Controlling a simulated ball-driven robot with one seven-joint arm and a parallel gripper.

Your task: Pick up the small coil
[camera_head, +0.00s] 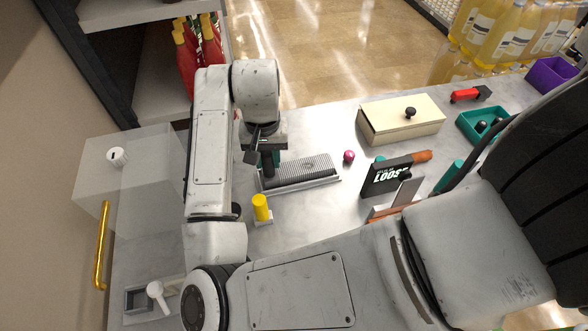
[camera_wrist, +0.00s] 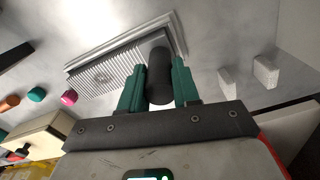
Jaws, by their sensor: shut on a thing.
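The small coil, seen as a plain dark grey cylinder (camera_wrist: 160,75), stands between the two green fingers of my gripper (camera_wrist: 159,72) in the wrist view. The fingers are shut on it, one on each side. In the head view my gripper (camera_head: 267,158) is over the left part of a ribbed grey plate (camera_head: 300,172) in a light tray. The dark cylinder shows only partly there, below the wrist. I cannot tell whether its lower end touches the plate.
A yellow cylinder (camera_head: 261,207) stands just in front of the plate. A pink ball (camera_head: 349,156), a cream box (camera_head: 400,122) with a black knob and a black sign (camera_head: 388,178) lie to the right. A clear box (camera_head: 128,185) with a gold handle is at the left.

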